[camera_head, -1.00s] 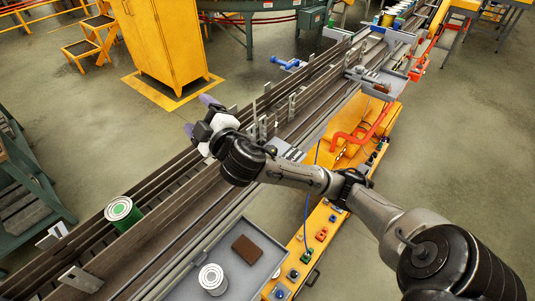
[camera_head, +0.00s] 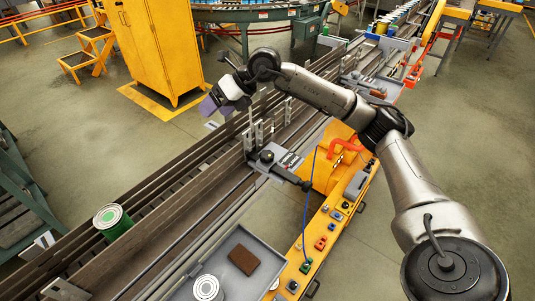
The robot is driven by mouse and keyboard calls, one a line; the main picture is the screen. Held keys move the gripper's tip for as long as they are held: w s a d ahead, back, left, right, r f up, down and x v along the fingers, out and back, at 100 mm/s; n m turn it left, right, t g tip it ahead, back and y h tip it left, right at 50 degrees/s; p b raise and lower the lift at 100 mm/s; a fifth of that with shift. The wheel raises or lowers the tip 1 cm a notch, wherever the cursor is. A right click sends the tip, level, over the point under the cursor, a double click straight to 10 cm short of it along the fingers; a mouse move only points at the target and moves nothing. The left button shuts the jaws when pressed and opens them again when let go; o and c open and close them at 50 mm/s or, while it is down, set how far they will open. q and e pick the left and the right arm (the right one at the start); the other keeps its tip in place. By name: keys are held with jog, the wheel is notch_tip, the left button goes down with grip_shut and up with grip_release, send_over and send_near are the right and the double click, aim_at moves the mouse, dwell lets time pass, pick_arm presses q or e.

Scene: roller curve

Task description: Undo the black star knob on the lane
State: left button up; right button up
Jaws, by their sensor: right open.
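A small black knob (camera_head: 267,156), which looks like the star knob, stands on a grey bracket plate at the near side of the lane (camera_head: 168,206). Its lobes are too small to make out. My right gripper (camera_head: 214,102) is open and empty, past the knob and up to the left, over the far side of the lane. Its purple-grey fingers point away to the left. My right arm arches above the lane and leaves the knob uncovered. My left gripper is not in view.
A green can (camera_head: 113,222) stands on the lane at the lower left. A grey tray (camera_head: 238,285) holds a brown block (camera_head: 243,260) and a white-topped can (camera_head: 207,288). Upright metal plates (camera_head: 257,132) stand close beside the knob. An orange control panel (camera_head: 322,232) runs along the near side.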

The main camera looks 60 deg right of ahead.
jog(key=s+d+f+m+g+h, duration=0.1)
jog(key=s+d+f+g+h, duration=0.2)
jog(key=s+d+f+g, duration=0.15)
jog(key=m+g+h, duration=0.2)
jog(key=g, duration=0.1)
send_over(268, 155)
notch_tip(268, 155, down, 2)
notch_tip(268, 155, down, 13)
jog(key=shift+w+f+p, duration=0.1)
jog(key=shift+p, duration=0.7)
jog(key=shift+c, duration=0.2)
jog(key=c, duration=0.9)
